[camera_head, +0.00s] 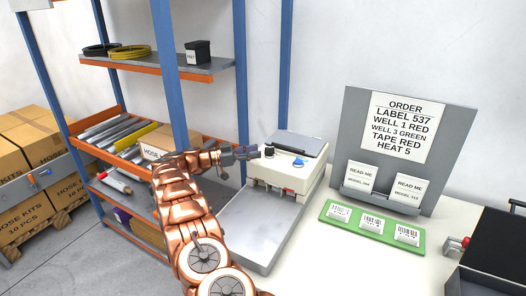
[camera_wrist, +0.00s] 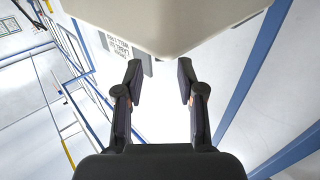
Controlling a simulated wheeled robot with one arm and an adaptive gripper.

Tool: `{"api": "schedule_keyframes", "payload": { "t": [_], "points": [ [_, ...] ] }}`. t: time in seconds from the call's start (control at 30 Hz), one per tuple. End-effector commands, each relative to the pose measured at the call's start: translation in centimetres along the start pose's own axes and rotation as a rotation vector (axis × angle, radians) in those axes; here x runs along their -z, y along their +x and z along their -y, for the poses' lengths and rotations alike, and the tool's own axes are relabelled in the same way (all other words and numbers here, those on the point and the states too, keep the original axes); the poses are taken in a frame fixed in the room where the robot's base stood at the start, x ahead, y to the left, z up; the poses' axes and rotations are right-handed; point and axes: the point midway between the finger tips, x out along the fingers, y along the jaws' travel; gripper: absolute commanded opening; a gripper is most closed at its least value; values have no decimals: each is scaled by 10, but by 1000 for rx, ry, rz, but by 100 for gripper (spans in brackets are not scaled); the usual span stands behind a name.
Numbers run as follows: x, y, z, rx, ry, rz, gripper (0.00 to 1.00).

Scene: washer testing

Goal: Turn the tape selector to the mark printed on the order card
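The order card (camera_head: 404,127) on the grey upright board reads "TAPE RED", among other lines. A beige machine (camera_head: 281,180) stands on the table with a dark knob (camera_head: 269,150) and a blue knob (camera_head: 299,163) on it. I cannot tell which knob is the tape selector, and its marks are too small to read. My gripper (camera_head: 246,153) is just left of the machine, near the dark knob. In the wrist view my gripper (camera_wrist: 160,82) has its fingers apart with nothing between them. A beige surface (camera_wrist: 165,25) fills the top of that view, beyond the fingertips.
A grey plate (camera_head: 255,232) lies in front of the machine. A green tray (camera_head: 372,222) with several label cards lies to the right, below two "READ ME" cards. A black device (camera_head: 497,245) stands at the far right. Shelves (camera_head: 160,66) stand behind my arm.

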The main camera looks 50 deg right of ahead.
Motion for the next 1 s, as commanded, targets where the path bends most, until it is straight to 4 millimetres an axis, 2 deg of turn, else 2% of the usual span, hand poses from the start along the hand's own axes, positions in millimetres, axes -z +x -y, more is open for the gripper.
{"api": "schedule_keyframes", "payload": {
  "t": [0.2,0.4,0.6,1.0],
  "points": [
    [0,-42,1,3,4,3,39],
    [1,-61,0,-1,4,0,39],
    [1,-68,0,-1,2,2,39],
    [1,-68,0,-1,2,2,39]
  ]
}}
